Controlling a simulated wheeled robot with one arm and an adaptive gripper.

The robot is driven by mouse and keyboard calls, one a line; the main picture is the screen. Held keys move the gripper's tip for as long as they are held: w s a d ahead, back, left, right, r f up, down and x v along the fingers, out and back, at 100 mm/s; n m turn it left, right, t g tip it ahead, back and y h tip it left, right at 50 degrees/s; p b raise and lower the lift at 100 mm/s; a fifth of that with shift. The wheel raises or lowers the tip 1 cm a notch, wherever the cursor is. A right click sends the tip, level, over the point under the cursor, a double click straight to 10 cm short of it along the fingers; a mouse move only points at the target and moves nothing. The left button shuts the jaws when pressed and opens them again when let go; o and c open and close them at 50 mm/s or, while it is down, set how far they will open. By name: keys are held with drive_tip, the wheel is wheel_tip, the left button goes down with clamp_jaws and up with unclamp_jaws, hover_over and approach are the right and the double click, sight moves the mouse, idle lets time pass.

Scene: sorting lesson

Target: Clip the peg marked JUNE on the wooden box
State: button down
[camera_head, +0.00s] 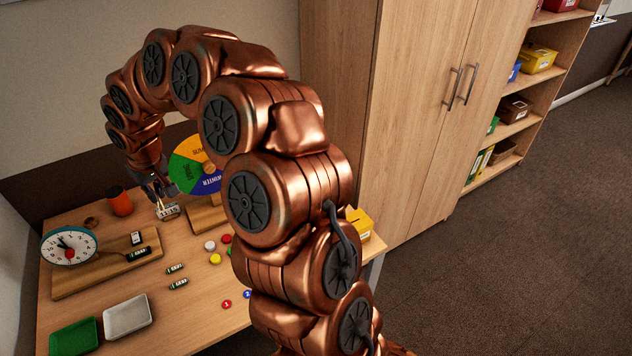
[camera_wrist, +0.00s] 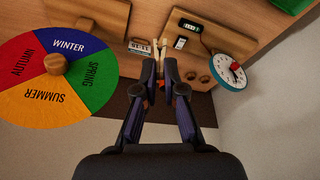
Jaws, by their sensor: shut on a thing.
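My gripper (camera_head: 158,188) is over the far part of the table, beside the season wheel. In the wrist view its fingers (camera_wrist: 160,66) are close together. A thin pale piece (camera_wrist: 161,49), which looks like a wooden peg, shows at their tips; any word on it is too small to read. A small white-faced piece with dark marks (camera_wrist: 139,47) is just left of the tips; it also shows below the gripper in the head view (camera_head: 168,212). I cannot tell whether it touches the peg. No wooden box can be made out for certain.
The coloured season wheel (camera_wrist: 50,80) stands close beside my gripper. A clock (camera_head: 69,245), a wooden board (camera_head: 85,282), an orange cup (camera_head: 120,202), small dark labelled pieces (camera_head: 176,268), a white tray (camera_head: 127,316) and a green tray (camera_head: 75,337) share the table.

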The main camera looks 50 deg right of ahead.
drive_tip(key=s+d+f+n+g+y+b, duration=0.1)
drive_tip(key=s+d+f+n+b, duration=0.3)
drive_tip(key=s+d, duration=0.55)
drive_tip(key=s+d+f+n+y+b, duration=0.1)
drive_tip(key=s+d+f+n+b, duration=0.3)
drive_tip(key=d, duration=1)
drive_tip(key=s+d+f+n+g+y+b, duration=0.15)
drive_tip(key=s+d+n+b, duration=0.4)
drive_tip(key=d, duration=0.65)
drive_tip(key=shift+s+p+x, duration=0.1)
drive_tip(key=shift+s+x, duration=0.1)
drive_tip(key=shift+x, duration=0.75)
drive_tip(key=shift+s+p+x, duration=0.15)
drive_tip(key=shift+s+x, duration=0.1)
drive_tip(key=shift+x, duration=0.65)
drive_tip(key=shift+s+p+x, duration=0.1)
drive_tip(key=shift+s+x, duration=0.1)
drive_tip(key=shift+x, duration=0.75)
drive_tip(key=shift+a, duration=0.15)
drive_tip(key=shift+b, duration=0.95)
drive_tip(key=shift+b+x, duration=1.2)
drive_tip(key=shift+x, duration=0.4)
